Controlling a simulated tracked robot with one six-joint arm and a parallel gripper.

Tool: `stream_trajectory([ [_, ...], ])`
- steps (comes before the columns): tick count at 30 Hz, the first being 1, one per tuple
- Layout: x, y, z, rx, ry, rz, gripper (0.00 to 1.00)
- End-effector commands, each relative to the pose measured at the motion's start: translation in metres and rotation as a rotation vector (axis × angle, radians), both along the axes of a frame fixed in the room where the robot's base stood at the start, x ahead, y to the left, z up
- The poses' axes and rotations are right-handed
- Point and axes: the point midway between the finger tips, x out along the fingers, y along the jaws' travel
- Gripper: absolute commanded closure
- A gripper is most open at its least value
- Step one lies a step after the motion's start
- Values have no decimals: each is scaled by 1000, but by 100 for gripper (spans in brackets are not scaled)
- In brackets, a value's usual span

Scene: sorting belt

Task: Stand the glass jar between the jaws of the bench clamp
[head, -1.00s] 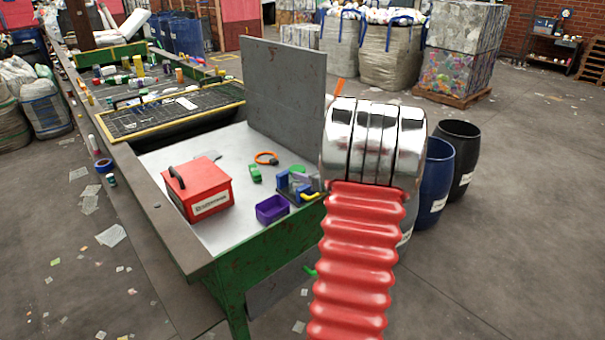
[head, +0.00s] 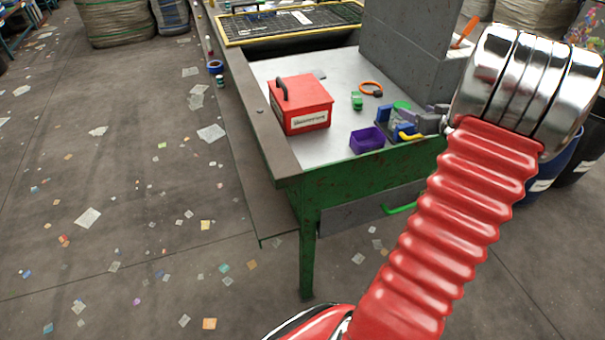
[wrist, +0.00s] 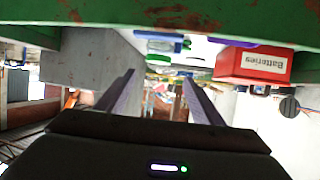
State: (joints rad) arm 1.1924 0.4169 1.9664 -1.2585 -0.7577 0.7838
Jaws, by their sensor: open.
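The bench clamp (head: 382,113) stands at the near right corner of the metal worktop in the head view. It has blue parts and a yellow handle, and my arm hides some of its right side. In the wrist view, blue and green parts that look like the clamp (wrist: 160,36) show at the top, past my fingertips. My gripper (wrist: 158,80) is open, its two fingers apart with nothing held between them. I cannot pick out the glass jar for certain in either view.
A red batteries box (head: 303,104), purple tray (head: 367,140), green item (head: 357,101) and orange ring (head: 371,88) sit on the worktop. A grey upright panel (head: 405,45) stands behind the clamp. Floor at left has scattered litter.

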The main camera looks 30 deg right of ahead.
Motion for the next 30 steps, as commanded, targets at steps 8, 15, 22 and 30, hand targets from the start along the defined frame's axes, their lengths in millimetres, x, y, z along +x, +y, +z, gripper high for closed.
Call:
stream_trajectory([
  [8,34,32,40,-76,41,-37,39],
  [15,63,95,87,-140,108,-95,39],
  [22,69,170,116,-150,179,-122,39],
  [30,51,271,128,-105,279,-98,39],
])
